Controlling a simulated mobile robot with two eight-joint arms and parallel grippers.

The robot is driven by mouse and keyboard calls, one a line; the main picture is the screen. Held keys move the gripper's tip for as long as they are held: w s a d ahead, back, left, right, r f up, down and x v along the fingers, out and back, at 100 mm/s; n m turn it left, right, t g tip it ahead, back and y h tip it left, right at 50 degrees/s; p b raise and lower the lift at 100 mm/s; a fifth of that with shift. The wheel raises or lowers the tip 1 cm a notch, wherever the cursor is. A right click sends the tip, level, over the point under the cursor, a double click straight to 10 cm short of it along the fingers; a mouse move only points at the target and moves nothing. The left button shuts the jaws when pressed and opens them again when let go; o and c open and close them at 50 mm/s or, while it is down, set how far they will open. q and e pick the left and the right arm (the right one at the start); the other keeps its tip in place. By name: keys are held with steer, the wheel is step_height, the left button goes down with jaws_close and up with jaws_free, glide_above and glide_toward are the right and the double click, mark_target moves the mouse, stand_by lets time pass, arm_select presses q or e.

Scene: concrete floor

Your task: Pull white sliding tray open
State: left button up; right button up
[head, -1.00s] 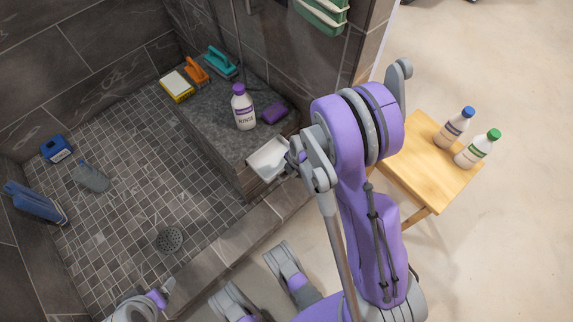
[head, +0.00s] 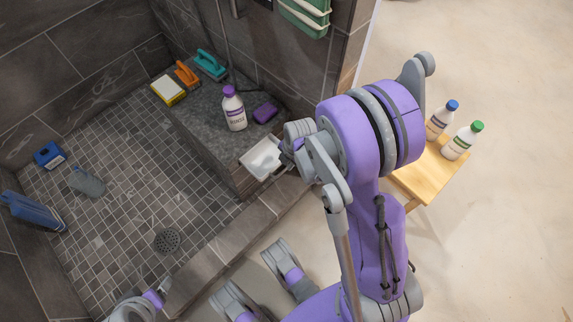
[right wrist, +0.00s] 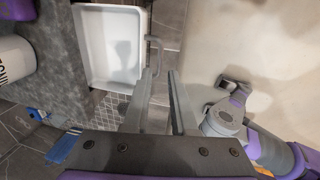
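The white sliding tray (head: 262,158) sits at the end of the dark stone bench in the shower and sticks out partly. It also shows from above in the right wrist view (right wrist: 108,42), empty, with a grey handle (right wrist: 157,46) on its right side. My right gripper (head: 291,151) is at the tray's outer edge. In the right wrist view its two fingers (right wrist: 161,74) are apart with a narrow gap. The left fingertip overlaps the handle's lower end; whether they touch I cannot tell.
A white bottle with purple cap (head: 234,110), a purple sponge (head: 265,111) and brushes (head: 187,74) stand on the bench. Several cleaning items lie on the tiled shower floor. A wooden stool (head: 430,178) with two bottles is at right. A raised kerb (head: 225,255) borders the shower.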

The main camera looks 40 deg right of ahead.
arm_select(q)
steer(key=shift+s+r+p, duration=0.1)
steer(key=shift+r+p, duration=0.4)
steer(key=shift+r, duration=0.35)
arm_select(e)
steer(key=r, duration=0.3)
steer(key=shift+s+r, duration=0.35)
steer(key=shift+r, duration=0.05)
steer(key=s+a+r+m+t, duration=0.2)
steer(key=s+a+r+m, duration=1.05)
steer(key=m, duration=0.65)
arm_select(q)
step_height(320, 180, up, 22)
steer(key=w+t+p, duration=0.1)
steer(key=p, duration=1.8)
steer(key=shift+w, duration=0.35)
arm_select(e)
steer(key=w+r, duration=0.2)
steer(key=r, duration=0.9)
steer(key=w+r+t, duration=0.1)
steer(key=r, duration=1.1)
steer(key=shift+w, duration=0.4)
